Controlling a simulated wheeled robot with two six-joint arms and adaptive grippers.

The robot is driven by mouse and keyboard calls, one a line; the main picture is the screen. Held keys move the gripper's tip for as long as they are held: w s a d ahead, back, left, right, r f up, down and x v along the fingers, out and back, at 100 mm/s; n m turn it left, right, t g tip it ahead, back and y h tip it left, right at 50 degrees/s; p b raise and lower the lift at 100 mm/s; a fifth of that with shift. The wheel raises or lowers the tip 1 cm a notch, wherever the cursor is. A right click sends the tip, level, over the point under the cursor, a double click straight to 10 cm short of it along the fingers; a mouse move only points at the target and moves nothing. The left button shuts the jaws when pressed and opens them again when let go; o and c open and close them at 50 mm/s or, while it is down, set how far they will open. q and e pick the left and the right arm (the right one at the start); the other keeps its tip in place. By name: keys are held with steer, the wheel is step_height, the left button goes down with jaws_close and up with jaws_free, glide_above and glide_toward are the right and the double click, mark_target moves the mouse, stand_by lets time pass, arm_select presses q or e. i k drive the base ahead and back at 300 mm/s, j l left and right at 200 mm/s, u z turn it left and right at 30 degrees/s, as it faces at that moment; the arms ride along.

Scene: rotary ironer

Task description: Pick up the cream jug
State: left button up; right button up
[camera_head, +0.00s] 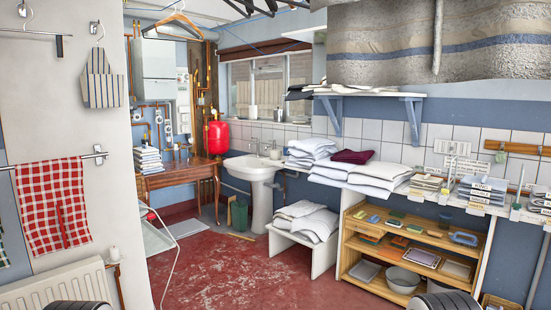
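I cannot make out a clear cream jug in the head view. A small pale object (275,153) stands on the right of the white sink (253,170), and another pale object (252,112) stands on the window sill. A small whitish object (114,253) sits at the end of the radiator at lower left. All are too small to tell whether any is a jug. Neither of my grippers shows; only dark rounded parts, probably my arms, show at the bottom edge.
Folded white linen lies on the right counter and a low white bench (289,238). A wooden shelf unit (345,260) holds trays and bowls. A wooden table (176,177) stands back left. A pale cord hangs left of centre. The red floor (235,275) is mostly clear.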

mark_target(276, 154)
steer(key=i+u, duration=0.1)
steer(key=i, duration=4.25)
steer(key=i+j+z, duration=0.15)
steer(key=i, duration=0.7)
